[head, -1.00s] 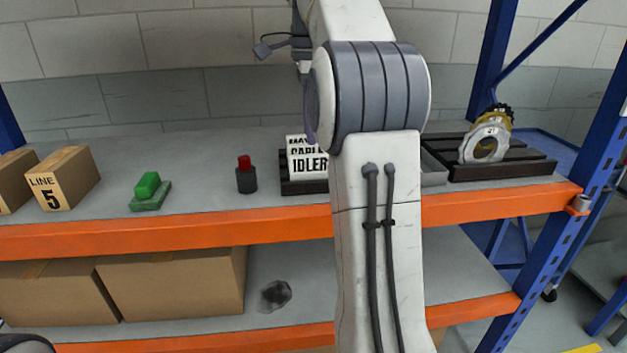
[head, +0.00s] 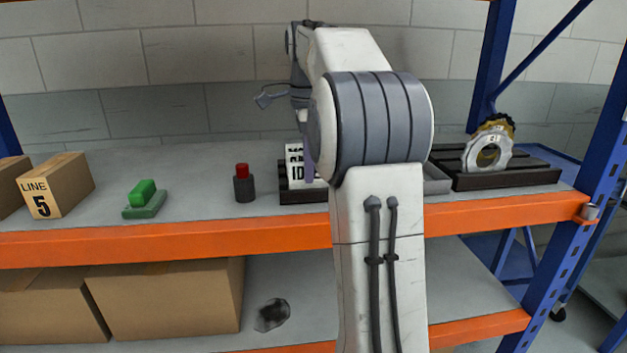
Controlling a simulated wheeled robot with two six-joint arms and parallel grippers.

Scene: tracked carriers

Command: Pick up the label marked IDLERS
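The IDLERS label is a white card with black letters (head: 295,172), the frontmost of a few cards standing in a dark tray (head: 301,196) on the upper shelf. Only the start of its word shows; my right arm hides the rest. A purple finger of my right gripper (head: 309,160) hangs down in front of the cards, overlapping their right part. The rest of this gripper is behind my arm, so I cannot tell its opening or whether it touches a card. My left gripper is out of view.
On the upper shelf stand a LINE 5 box (head: 62,187), a green block on a green base (head: 144,199), a black-and-red cylinder (head: 244,184), and a dark rack (head: 520,178) with round metal parts (head: 489,150). An orange beam (head: 180,243) edges the shelf.

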